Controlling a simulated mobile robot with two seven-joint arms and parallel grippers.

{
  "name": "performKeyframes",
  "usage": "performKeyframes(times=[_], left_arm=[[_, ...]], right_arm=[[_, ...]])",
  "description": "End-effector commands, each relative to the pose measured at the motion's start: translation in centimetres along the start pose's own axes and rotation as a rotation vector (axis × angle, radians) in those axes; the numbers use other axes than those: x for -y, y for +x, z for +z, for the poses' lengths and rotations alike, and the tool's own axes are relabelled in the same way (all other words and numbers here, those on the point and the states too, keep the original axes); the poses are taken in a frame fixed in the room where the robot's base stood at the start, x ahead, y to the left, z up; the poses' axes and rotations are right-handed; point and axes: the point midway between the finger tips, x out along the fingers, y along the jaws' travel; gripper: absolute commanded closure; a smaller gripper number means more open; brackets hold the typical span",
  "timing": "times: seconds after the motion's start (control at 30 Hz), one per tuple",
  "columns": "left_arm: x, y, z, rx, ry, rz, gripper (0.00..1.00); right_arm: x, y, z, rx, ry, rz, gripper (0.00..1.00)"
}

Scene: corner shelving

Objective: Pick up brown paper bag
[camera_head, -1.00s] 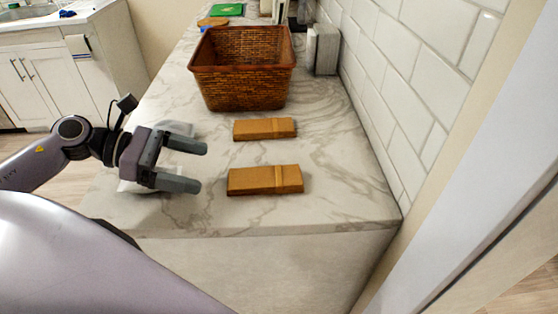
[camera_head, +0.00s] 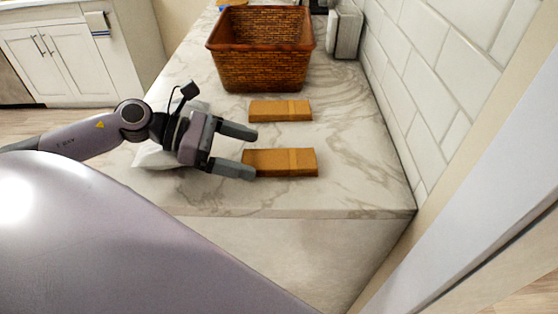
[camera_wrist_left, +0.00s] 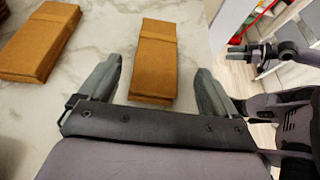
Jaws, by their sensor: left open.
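Two flat brown paper bags lie on the marble counter, a near one (camera_head: 290,163) and a far one (camera_head: 280,110). My left gripper (camera_head: 252,153) is open and empty, pointing right at the left end of the near bag. Its lower finger overlaps that bag's front left corner in the head view. In the left wrist view, the near bag (camera_wrist_left: 154,55) lies ahead between the open fingers (camera_wrist_left: 158,70), apart from both. The far bag (camera_wrist_left: 42,42) lies left of them. My right gripper (camera_wrist_left: 245,50) shows small in the wrist view; its jaws are unclear.
A brown wicker basket (camera_head: 262,70) stands behind the bags. A white object (camera_head: 165,155) lies under my left wrist. A tiled wall (camera_head: 425,95) borders the counter on the right. The marble counter (camera_head: 350,135) is clear right of the bags.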

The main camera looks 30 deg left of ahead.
Motion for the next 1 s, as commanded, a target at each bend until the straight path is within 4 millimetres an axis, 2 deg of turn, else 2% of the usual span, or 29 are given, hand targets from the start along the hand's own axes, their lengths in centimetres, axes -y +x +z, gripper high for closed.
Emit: performKeyframes(times=[0.17,0.7,1.0], left_arm=[[-0.2,0.7,0.1,0.002,0.002,0.001,0.08],[-0.5,4.5,0.1,0.003,0.0,0.002,0.08],[-0.4,5.2,0.0,0.0,0.0,0.001,0.08]], right_arm=[[0.0,0.0,0.0,0.0,0.0,0.0,0.57],[0.0,-0.2,-0.5,-0.003,-0.001,0.0,0.57],[0.0,-0.3,-0.6,-0.003,-0.001,0.001,0.57]])
